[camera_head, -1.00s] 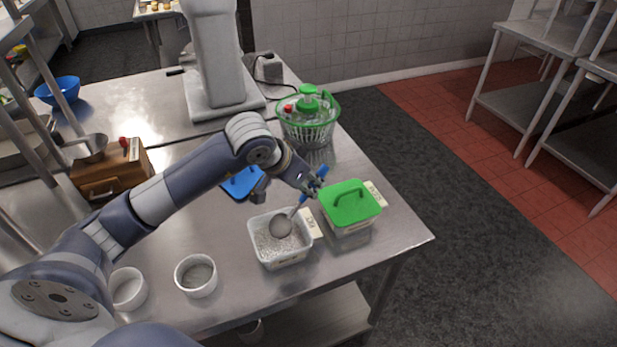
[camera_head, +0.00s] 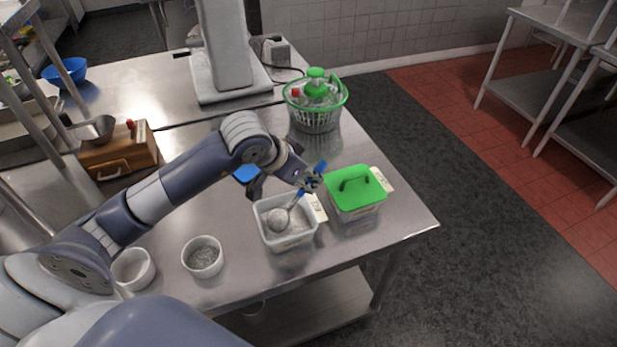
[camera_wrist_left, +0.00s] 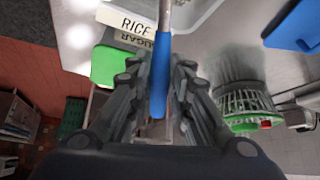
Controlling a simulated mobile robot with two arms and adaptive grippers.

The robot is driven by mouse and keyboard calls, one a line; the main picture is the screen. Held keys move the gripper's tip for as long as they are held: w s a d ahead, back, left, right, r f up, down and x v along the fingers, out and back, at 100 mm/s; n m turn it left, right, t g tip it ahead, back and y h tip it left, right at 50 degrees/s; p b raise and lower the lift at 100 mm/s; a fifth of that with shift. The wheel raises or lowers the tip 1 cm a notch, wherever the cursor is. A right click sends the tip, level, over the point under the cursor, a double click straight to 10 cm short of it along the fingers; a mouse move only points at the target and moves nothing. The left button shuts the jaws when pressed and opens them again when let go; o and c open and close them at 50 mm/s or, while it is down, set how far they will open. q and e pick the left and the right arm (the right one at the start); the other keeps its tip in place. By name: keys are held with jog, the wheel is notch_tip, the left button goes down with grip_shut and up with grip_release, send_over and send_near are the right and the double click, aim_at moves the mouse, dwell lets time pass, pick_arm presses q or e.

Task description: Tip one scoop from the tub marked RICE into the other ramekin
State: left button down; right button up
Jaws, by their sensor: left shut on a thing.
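My left gripper (camera_head: 308,181) is shut on the handle of a scoop (camera_head: 279,219); its blue handle (camera_wrist_left: 163,70) runs between the fingers in the left wrist view. The scoop's bowl is at the open clear tub (camera_head: 287,241) and looks filled with pale grains. I cannot tell whether it touches the grains below. A card reading RICE (camera_wrist_left: 130,22) stands by this tub. One white ramekin (camera_head: 203,264) holds greyish grains. The other ramekin (camera_head: 134,272), to its left, looks empty, partly hidden by my arm. My right gripper is out of view.
A green-lidded tub (camera_head: 355,190) stands close right of the open tub; a SUGAR card shows nearby. A blue lid (camera_head: 246,173) lies behind my arm. A salad spinner (camera_head: 315,115), wooden box (camera_head: 118,157) and large white appliance stand further back. The table's front edge is near the ramekins.

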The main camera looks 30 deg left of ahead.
pick_arm(q)
jog(key=shift+w+r+p, duration=0.1)
jog(key=shift+r+p, duration=0.8)
jog(key=shift+r, duration=1.35)
jog(key=shift+w+d+r+p, duration=0.1)
jog(key=shift+w+r+p, duration=0.15)
jog(key=shift+r, duration=0.4)
jog(key=shift+w+d+r+p, duration=0.1)
jog(key=shift+r+p, duration=0.2)
jog(key=shift+r, duration=0.3)
jog(key=shift+w+r+p, duration=0.2)
jog(key=shift+r+p, duration=0.05)
jog(key=shift+r, duration=0.4)
